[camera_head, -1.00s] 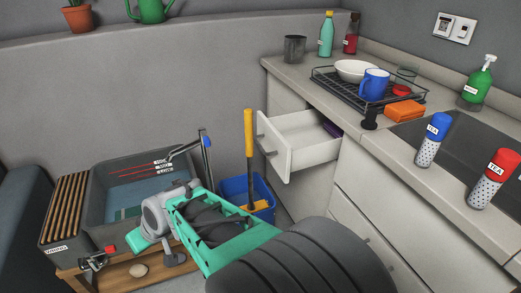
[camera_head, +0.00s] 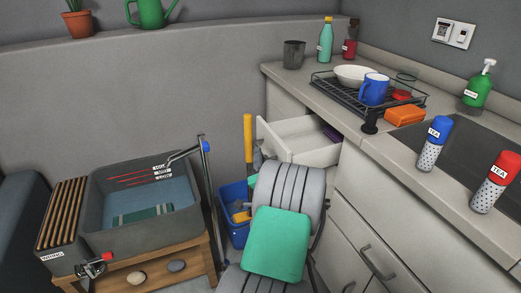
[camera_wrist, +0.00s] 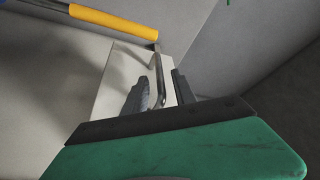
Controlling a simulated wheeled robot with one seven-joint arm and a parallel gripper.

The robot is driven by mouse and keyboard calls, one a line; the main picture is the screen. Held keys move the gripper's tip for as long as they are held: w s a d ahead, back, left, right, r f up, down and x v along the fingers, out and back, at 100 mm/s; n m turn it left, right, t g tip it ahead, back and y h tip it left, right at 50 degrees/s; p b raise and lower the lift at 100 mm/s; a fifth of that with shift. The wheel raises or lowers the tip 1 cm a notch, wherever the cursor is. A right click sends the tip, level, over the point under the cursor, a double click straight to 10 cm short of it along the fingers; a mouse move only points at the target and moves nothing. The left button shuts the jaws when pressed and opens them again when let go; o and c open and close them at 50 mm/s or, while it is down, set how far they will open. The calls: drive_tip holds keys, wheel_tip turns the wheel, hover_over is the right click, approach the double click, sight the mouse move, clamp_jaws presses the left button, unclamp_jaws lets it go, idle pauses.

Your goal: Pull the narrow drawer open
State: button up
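The narrow white drawer (camera_head: 298,150) stands pulled out from the counter, its inside showing, in the head view. My arm covers the lower part of its front and its handle there. In the wrist view the drawer's pale front (camera_wrist: 118,78) carries a grey bar handle (camera_wrist: 159,80). My gripper (camera_wrist: 160,90) has its two dark fingers apart, one on each side of the handle. Gaps show between the handle and the fingers, so it is not gripped. The fingers are hidden in the head view.
A blue bucket (camera_head: 233,218) with a yellow-handled tool (camera_head: 248,138) stands just left of the drawer. A grey basin (camera_head: 150,228) on a wooden stand is farther left. Closed cabinet fronts (camera_head: 372,220) flank my arm on the right. A dark object (camera_head: 331,132) lies in the drawer.

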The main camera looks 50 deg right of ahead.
drive_tip(key=shift+p+x, duration=0.4)
drive_tip(key=shift+x, duration=0.85)
drive_tip(key=shift+a, duration=0.1)
clamp_jaws()
idle(0.4)
